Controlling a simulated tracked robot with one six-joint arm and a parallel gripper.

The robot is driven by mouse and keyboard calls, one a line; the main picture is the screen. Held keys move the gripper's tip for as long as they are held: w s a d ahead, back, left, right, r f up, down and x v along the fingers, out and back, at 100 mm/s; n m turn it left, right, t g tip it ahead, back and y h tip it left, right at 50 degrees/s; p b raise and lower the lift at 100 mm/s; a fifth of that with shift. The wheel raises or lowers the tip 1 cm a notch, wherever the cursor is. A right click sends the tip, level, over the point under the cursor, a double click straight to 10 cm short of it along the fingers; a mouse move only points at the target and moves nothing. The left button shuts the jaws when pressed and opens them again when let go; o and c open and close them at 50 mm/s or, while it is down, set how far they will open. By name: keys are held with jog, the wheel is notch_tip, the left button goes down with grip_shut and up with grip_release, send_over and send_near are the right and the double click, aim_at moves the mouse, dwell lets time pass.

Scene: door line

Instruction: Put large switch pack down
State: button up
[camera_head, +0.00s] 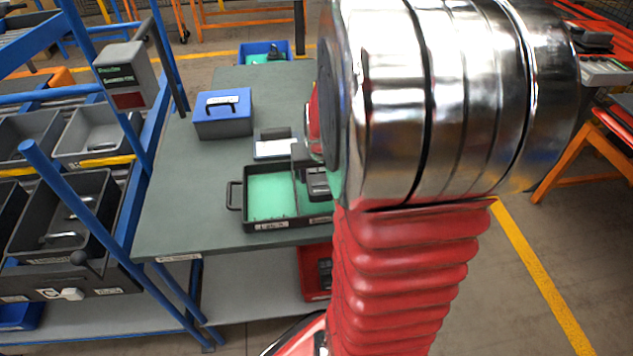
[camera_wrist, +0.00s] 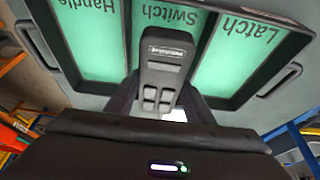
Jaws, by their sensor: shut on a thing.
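A dark switch pack (camera_wrist: 164,72) with a small label and several square buttons is held in my gripper (camera_wrist: 160,113), which is shut on it. In the wrist view it overlaps the middle compartment, marked "Switch", of a dark tray (camera_wrist: 118,85) with a green floor. The picture is upside down; "Handle" is on the left and "Latch" on the right. Both side compartments look empty where visible. In the head view the tray (camera_head: 285,224) lies on the bench, and my arm hides its right part. I cannot tell whether the pack touches the tray floor.
The grey-green bench (camera_head: 180,190) has free room left of the tray. Behind the tray are a small white-topped item (camera_head: 272,149), a blue box with a black handle (camera_head: 223,118) and a blue bin (camera_head: 256,48). A blue rack (camera_head: 60,175) with bins stands at left.

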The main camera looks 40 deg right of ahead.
jog(key=shift+f, duration=0.1)
jog(key=shift+f, duration=1.85)
jog(key=shift+f, duration=0.1)
jog(key=o, duration=1.1)
jog(key=shift+o, duration=0.2)
jog(key=shift+v, duration=6.15)
